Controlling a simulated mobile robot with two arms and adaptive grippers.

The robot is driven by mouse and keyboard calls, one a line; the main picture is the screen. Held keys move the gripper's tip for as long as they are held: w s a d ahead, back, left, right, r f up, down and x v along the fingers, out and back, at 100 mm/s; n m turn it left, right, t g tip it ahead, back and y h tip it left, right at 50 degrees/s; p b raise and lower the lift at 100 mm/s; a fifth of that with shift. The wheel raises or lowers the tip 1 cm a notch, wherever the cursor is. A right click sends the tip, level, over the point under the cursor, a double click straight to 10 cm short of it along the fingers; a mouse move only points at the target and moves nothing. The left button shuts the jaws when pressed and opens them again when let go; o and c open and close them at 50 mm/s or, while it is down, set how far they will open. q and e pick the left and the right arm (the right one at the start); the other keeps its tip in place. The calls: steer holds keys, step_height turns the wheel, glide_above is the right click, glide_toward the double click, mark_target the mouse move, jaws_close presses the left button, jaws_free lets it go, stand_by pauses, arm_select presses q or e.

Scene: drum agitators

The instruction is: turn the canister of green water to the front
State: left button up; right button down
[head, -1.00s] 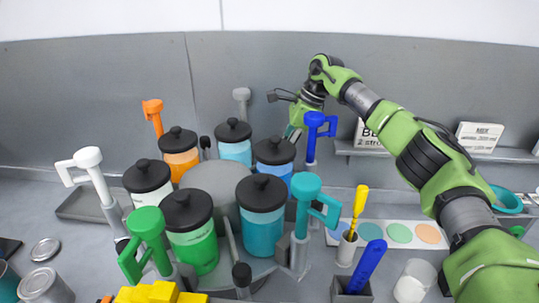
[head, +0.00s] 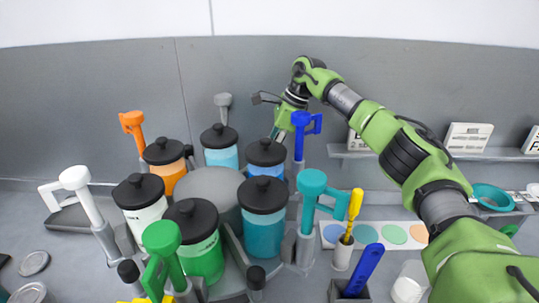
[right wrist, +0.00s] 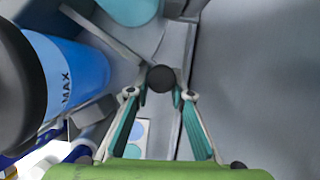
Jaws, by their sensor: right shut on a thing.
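The canister of green water (head: 204,260), with a black lid, stands at the front left of the round carousel (head: 214,188). A green-handled tool (head: 162,240) stands in front of it. Other canisters on the carousel are teal (head: 263,233), blue (head: 267,170), light blue (head: 222,157), orange (head: 166,178) and white (head: 142,215). My right gripper (head: 276,131) is behind the blue canister, its fingertips partly hidden in the head view. In the right wrist view its fingers close on a black knob (right wrist: 162,78) at the carousel's edge. My left gripper is not in view.
Upright tools with blue (head: 300,135), teal (head: 312,190), grey, orange and white handles stand around the carousel. A yellow spatula (head: 355,205) and a blue one (head: 364,267) stand in holders at the right. The grey back wall is close behind my right gripper.

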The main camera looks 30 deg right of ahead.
steer(key=c, duration=1.8)
jaws_free()
steer(key=shift+a+f, duration=0.1)
steer(key=shift+a, duration=0.3)
steer(key=shift+w+a, duration=0.1)
steer(key=shift+w, duration=0.1)
steer(key=v, duration=1.2)
steer(key=shift+d+f, duration=0.1)
steer(key=shift+d, duration=0.1)
